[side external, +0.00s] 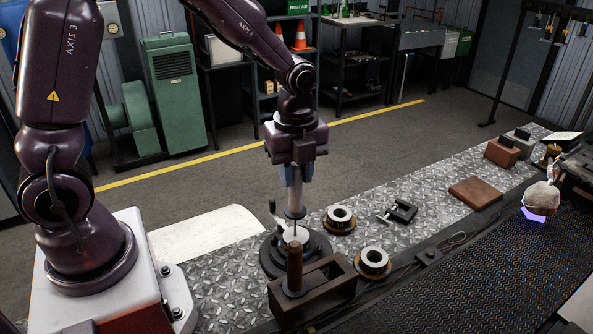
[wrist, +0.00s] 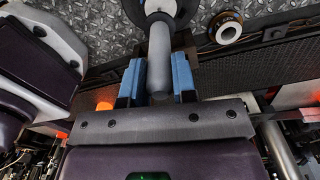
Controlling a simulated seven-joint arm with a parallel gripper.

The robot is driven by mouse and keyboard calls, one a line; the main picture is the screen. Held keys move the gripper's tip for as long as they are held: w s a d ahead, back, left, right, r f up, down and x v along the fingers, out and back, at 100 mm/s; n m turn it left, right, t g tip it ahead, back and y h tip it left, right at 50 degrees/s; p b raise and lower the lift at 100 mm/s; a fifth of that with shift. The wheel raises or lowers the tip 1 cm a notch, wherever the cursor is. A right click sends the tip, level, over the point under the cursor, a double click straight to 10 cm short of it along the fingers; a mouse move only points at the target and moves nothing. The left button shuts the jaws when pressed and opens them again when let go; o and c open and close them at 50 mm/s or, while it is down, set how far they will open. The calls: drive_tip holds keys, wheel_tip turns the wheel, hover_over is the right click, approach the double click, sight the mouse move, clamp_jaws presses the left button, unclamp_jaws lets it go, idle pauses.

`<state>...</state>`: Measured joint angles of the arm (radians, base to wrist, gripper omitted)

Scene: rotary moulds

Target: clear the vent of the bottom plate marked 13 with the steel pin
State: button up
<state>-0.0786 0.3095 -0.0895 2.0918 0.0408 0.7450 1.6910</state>
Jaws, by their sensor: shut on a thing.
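My gripper (side external: 296,180) points straight down in the side view, its blue fingers shut on the steel pin (side external: 296,203). In the wrist view the pin (wrist: 159,62) stands between the blue fingers of my gripper (wrist: 157,80). Its lower end is over or at a round black mould (side external: 276,262) with a pale middle; I cannot tell whether it touches. The vent is hidden, and no mark 13 is legible.
A brown post (side external: 295,266) stands by an open brown box frame (side external: 335,284) just in front of the mould. Two ringed pieces, one at the back (side external: 340,218) and one nearer (side external: 373,262), and a black clamp (side external: 398,212) lie to the right. A dark conveyor (side external: 470,260) runs along the front.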

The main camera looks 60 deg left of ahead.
drive_tip(key=shift+r, duration=3.45)
drive_tip(key=shift+d, duration=0.1)
